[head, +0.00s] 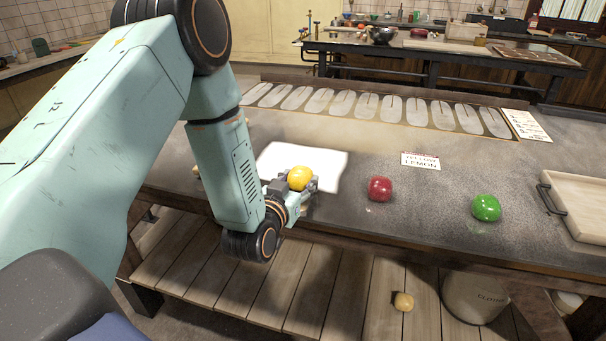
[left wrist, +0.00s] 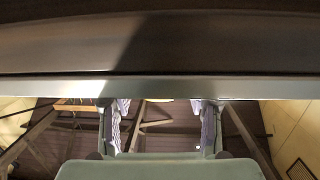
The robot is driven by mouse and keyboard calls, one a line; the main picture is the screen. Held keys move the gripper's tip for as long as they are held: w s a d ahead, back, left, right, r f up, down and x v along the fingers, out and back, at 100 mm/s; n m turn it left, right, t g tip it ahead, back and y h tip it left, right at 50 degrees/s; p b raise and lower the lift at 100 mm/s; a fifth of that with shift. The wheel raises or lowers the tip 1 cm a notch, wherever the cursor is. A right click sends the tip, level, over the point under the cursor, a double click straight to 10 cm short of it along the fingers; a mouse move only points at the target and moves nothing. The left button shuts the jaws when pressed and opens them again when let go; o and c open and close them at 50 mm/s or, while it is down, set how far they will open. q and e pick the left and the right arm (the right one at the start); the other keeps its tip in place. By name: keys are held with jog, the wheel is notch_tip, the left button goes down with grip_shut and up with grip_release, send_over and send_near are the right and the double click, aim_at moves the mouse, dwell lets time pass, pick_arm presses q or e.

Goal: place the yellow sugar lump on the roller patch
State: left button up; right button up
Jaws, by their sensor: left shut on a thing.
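The yellow sugar lump (head: 299,178) is a round, glossy lump held in my left gripper (head: 302,188) at the bench's front edge. The gripper is shut on it, with the lump showing above the fingers. A white sheet (head: 330,165) lies on the bench just behind the gripper, partly hidden by my arm. I cannot tell whether this sheet is the roller patch. In the left wrist view my two fingers (left wrist: 162,125) show apart under a dark band, and the lump is not visible there. My right gripper is not in view.
A red lump (head: 380,189) and a green lump (head: 486,208) sit to the right on the bench. A tray (head: 578,205) stands at far right, and pale oval pieces (head: 342,103) line the back. A tan lump (head: 403,301) is on the lower slats.

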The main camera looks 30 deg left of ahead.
aim_at(299, 176)
pick_arm(q)
jog(key=w, duration=0.1)
jog(key=w+a, duration=0.1)
jog(key=w, duration=0.1)
jog(key=shift+w+a+f, duration=0.1)
jog(key=shift+w+a, duration=0.2)
jog(key=shift+a, duration=0.05)
jog(key=shift+f, duration=0.35)
jog(key=shift+d+r, duration=0.15)
jog(key=shift+d, duration=0.25)
jog(key=shift+s+a+f, duration=0.1)
jog(key=shift+a+f, duration=0.15)
jog(key=shift+f, duration=0.05)
jog(key=o, duration=1.2)
jog(key=shift+d, duration=0.15)
jog(key=shift+r, duration=0.1)
